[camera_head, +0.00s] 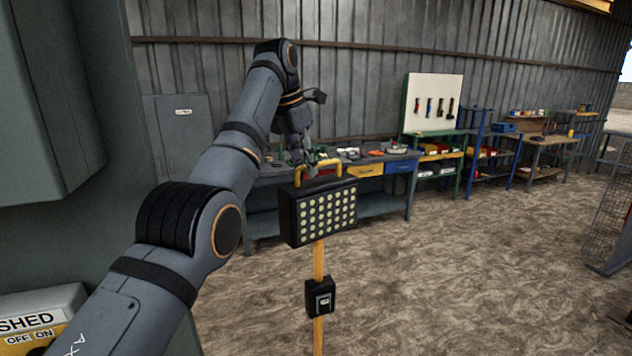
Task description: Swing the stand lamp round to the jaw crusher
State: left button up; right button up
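The stand lamp (319,213) is a black rectangular panel with rows of pale round lights on a yellow pole (318,263). A yellow handle (318,168) rises from its top, and a small black switch box (319,298) sits lower on the pole. The panel's lit face is turned toward me. My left arm reaches in from the left, and my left gripper (303,158) points down at the handle's left part. Whether the fingers are closed on the handle is too small to tell. My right gripper is out of view. No jaw crusher can be clearly identified.
A large grey-green metal body (75,130) fills the left side, with a switch box labelled "SHED" (35,315) below. A workbench (375,175) with tools, shelves (440,160) and a pegboard (433,103) line the corrugated wall. A mesh panel (612,225) stands at right. The floor between is clear.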

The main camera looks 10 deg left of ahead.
pick_arm(q)
jog(key=shift+s+d+f+n+b, duration=0.1)
jog(key=shift+d+n+b, duration=0.2)
jog(key=shift+n+b, duration=0.4)
jog(key=shift+s+d+n+y, duration=0.2)
jog(key=shift+n+y, duration=0.1)
jog(key=shift+n, duration=0.2)
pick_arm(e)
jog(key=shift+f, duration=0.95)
pick_arm(q)
jog(key=shift+w+a, duration=0.1)
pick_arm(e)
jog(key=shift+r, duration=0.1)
